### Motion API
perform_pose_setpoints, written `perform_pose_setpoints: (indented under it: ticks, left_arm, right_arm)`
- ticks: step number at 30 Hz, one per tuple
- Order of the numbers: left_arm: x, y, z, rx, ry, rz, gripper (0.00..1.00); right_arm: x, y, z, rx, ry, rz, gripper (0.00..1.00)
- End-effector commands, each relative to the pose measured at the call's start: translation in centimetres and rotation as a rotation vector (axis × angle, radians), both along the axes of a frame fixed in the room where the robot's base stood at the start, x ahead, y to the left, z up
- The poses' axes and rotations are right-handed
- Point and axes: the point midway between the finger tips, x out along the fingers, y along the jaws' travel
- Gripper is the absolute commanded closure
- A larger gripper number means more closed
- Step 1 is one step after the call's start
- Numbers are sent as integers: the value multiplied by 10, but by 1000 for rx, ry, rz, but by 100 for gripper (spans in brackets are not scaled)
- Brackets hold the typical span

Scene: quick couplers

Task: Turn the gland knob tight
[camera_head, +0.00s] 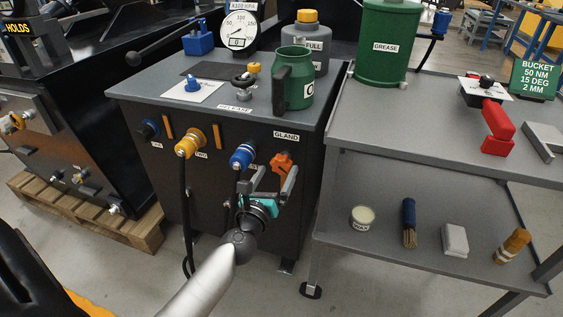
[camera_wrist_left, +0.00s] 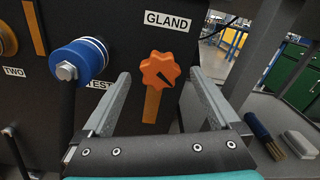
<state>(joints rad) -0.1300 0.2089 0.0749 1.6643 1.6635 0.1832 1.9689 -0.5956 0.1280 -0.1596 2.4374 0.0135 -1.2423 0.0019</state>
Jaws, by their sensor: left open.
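The orange gland knob (camera_head: 281,163) is on the front of the dark cabinet, below the GLAND label (camera_head: 286,135). In the left wrist view the lobed knob (camera_wrist_left: 160,70) has a dark pointer line and an orange strip below it; the GLAND label (camera_wrist_left: 166,20) is above. My left gripper (camera_head: 274,177) is open in front of the cabinet. In the left wrist view its two fingers (camera_wrist_left: 158,80) stand one on each side of the knob, apart from it. Whether the fingertips reach the knob's depth is unclear. My right gripper is not in view.
A blue coupler (camera_head: 242,156) and a yellow coupler (camera_head: 189,142) with hoses are left of the knob. A green jug (camera_head: 293,78) and a gauge (camera_head: 238,27) stand on the cabinet top. A grey shelf cart (camera_head: 400,135) is close on the right.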

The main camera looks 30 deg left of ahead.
Motion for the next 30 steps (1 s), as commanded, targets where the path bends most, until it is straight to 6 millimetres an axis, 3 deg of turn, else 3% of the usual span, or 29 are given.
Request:
perform_pose_setpoints:
  ticks: [3,10,23,30]
  left_arm:
    - [18,5,0,1,-2,1,4]
    - [40,10,0,1,-1,-1,4]
    - [46,11,0,0,0,0,4]
    - [46,11,0,0,0,0,31]
  right_arm:
    - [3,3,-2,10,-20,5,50]
    - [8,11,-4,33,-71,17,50]
    - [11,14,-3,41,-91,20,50]
    - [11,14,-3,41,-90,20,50]
